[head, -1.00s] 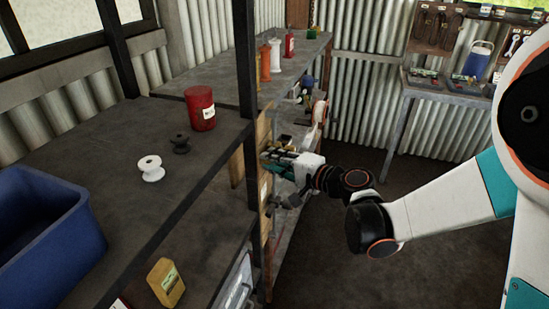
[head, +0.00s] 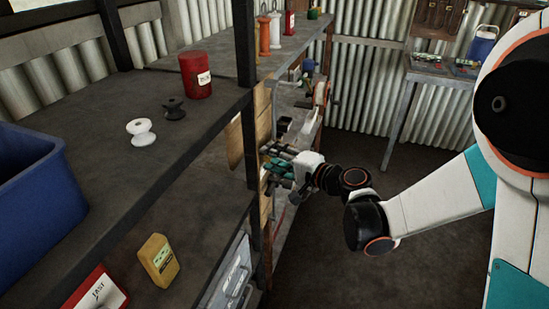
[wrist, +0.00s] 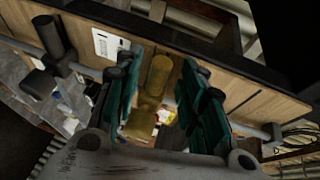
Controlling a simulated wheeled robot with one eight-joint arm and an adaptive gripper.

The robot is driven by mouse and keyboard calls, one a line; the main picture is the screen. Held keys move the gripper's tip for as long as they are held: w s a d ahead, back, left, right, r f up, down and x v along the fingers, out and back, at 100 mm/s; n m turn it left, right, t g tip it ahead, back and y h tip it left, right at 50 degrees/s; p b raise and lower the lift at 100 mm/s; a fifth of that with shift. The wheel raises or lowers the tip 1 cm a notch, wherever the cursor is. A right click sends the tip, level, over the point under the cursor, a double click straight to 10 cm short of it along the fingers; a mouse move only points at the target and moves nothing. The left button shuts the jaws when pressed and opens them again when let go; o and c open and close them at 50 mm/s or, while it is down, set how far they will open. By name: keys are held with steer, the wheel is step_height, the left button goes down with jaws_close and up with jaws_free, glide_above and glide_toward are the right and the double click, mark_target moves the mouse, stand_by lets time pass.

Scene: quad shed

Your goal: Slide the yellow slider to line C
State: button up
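My gripper (wrist: 160,105) has teal fingers and is open in the wrist view. A dull yellow, knob-like piece (wrist: 158,75), which looks like the yellow slider, stands between the fingers, with a gap visible on each side. Behind it a grey rod (wrist: 85,70) runs along a wooden panel (wrist: 225,80). A white label (wrist: 110,43) with small markings is on the panel, left of the fingers. I cannot make out line C. In the head view my gripper (head: 277,170) is at the panel's edge beside the shelf post, and the slider cannot be made out there.
A black handle-like piece (wrist: 48,38) is at the rod's left in the wrist view. A dark post (head: 246,110) stands close to my gripper. The shelf holds a blue bin (head: 35,200), a white spool (head: 140,132) and a red can (head: 196,75). Open floor (head: 340,250) lies right.

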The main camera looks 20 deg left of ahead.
steer(key=v, duration=1.2)
steer(key=shift+s, duration=0.1)
stand_by(0.4)
steer(key=s+d+n+h, duration=0.2)
steer(key=s+d+h, duration=0.5)
steer(key=d, duration=0.6)
steer(key=s+d+r+n+h, duration=0.1)
steer(key=s+d+n+h, duration=0.1)
steer(key=s+d+h, duration=0.5)
steer(key=s+d, duration=0.4)
steer(key=d, duration=0.2)
steer(key=shift+r+n, duration=0.3)
steer(key=shift+d, duration=0.1)
stand_by(0.6)
